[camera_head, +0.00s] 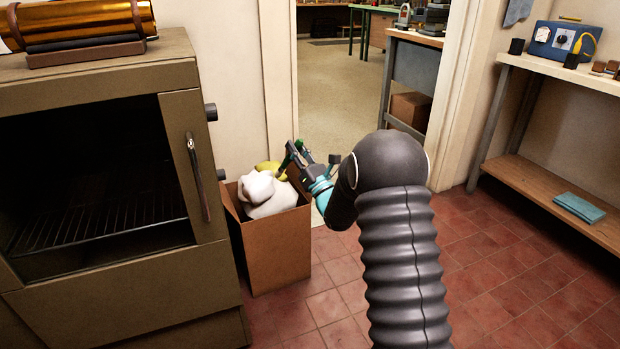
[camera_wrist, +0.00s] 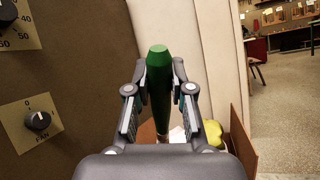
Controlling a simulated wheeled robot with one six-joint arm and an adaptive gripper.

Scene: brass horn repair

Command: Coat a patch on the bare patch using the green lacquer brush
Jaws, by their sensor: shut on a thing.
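My gripper (camera_head: 299,157) is at mid-picture in the head view, above the cardboard box. It is shut on the green lacquer brush (camera_head: 289,152). In the wrist view, the brush's dark green handle (camera_wrist: 159,85) stands between the two fingers of my gripper (camera_wrist: 159,100), its blunt end toward the camera. The bristle end is mostly hidden behind the gripper. I cannot make out a bare patch in either view. A shiny amber-coloured cylinder (camera_head: 80,22) lies in a brown cradle on top of the oven at the upper left.
The oven (camera_head: 110,304) stands at left with a dark, racked opening. The cardboard box (camera_head: 277,254) beside it holds white and yellow cloths. A doorway (camera_head: 345,85) opens behind. A shelf (camera_head: 545,185) stands at right. The red tiled floor (camera_head: 500,285) is clear.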

